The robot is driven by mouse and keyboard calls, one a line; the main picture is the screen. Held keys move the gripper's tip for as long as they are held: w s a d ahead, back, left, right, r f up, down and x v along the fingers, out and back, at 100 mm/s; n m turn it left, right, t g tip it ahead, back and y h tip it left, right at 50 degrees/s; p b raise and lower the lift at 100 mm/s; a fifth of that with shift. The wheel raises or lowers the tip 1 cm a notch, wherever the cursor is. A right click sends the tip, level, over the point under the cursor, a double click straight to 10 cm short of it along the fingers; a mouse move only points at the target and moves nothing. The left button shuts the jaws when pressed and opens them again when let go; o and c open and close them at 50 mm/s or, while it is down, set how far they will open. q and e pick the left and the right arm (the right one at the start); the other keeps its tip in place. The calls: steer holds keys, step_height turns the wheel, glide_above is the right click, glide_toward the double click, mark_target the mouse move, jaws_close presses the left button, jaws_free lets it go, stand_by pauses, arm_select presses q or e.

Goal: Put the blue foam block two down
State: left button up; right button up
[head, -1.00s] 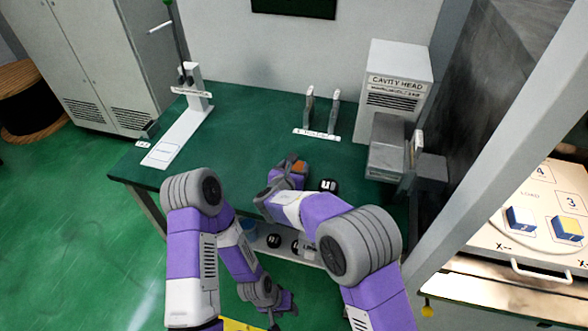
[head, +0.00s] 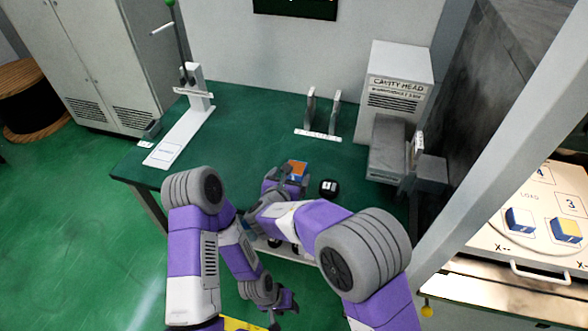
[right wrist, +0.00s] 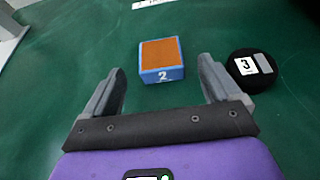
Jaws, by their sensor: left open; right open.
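The blue foam block two (right wrist: 162,60) has blue sides, an orange top and a white "2" on its front. It rests on the green table and shows in the head view (head: 298,168) just beyond my right gripper (head: 287,182). In the right wrist view, my right gripper (right wrist: 161,82) is open and empty, its fingers apart on either side of the near space, with the block ahead of them and clear of both. My left gripper (head: 286,303) is open and low in front of the table, holding nothing visible.
A black round weight marked 3 (right wrist: 250,70) sits right of the block, close to the right finger. A white bracket with two posts (head: 318,134) and the cavity head box (head: 398,85) stand behind.

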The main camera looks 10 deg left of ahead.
steer(key=v, duration=0.6)
steer(key=shift+p, duration=0.4)
